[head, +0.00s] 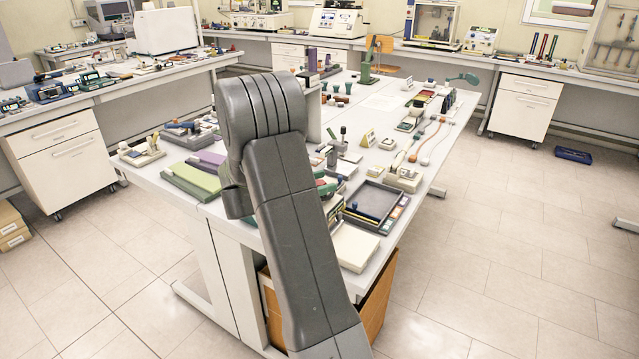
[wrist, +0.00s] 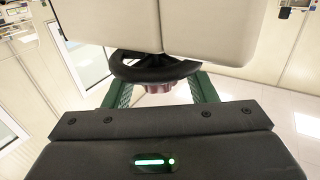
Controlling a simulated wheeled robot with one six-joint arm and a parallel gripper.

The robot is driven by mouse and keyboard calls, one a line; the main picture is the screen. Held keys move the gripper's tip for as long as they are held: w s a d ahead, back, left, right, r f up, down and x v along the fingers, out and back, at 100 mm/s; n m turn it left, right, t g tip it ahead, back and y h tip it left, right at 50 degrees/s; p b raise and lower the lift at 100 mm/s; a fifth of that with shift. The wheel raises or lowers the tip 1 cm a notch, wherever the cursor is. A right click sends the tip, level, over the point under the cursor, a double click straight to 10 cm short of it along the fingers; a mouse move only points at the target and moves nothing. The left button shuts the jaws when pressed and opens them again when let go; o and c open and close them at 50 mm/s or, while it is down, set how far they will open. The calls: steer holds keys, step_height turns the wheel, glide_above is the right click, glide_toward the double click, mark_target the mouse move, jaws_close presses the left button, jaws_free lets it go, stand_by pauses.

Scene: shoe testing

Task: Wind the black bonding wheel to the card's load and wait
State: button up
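The black wheel (wrist: 155,69) shows in the wrist view, just under a large beige body (wrist: 160,25). A small pinkish part (wrist: 158,88) sits below its middle. My gripper (wrist: 159,80) has its two green fingers wide apart, reaching to the left and right of the wheel. The wheel's rim overlaps the far ends of the fingers, so I cannot tell whether they touch it. In the head view my grey arm hides the gripper and the wheel. A small upright card (head: 367,138) stands on the middle table, its writing too small to read.
The white middle table (head: 380,103) is crowded with small devices. A dark-lined tray (head: 376,203) and a beige box (head: 355,248) lie near its right front edge. A green pad (head: 190,181) lies left of my arm.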

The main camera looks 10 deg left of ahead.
steer(key=b+v, duration=0.2)
steer(key=v, duration=1.1)
steer(key=shift+s+a+b, duration=0.25)
steer(key=shift+a+b, duration=0.05)
steer(key=shift+b, duration=0.1)
steer(key=p+x, duration=0.2)
steer(key=x, duration=1.1)
steer(key=shift+w+d+f+p, duration=0.1)
steer(key=shift+w+d+p, duration=0.1)
steer(key=shift+d+p, duration=0.15)
steer(key=shift+a, duration=0.15)
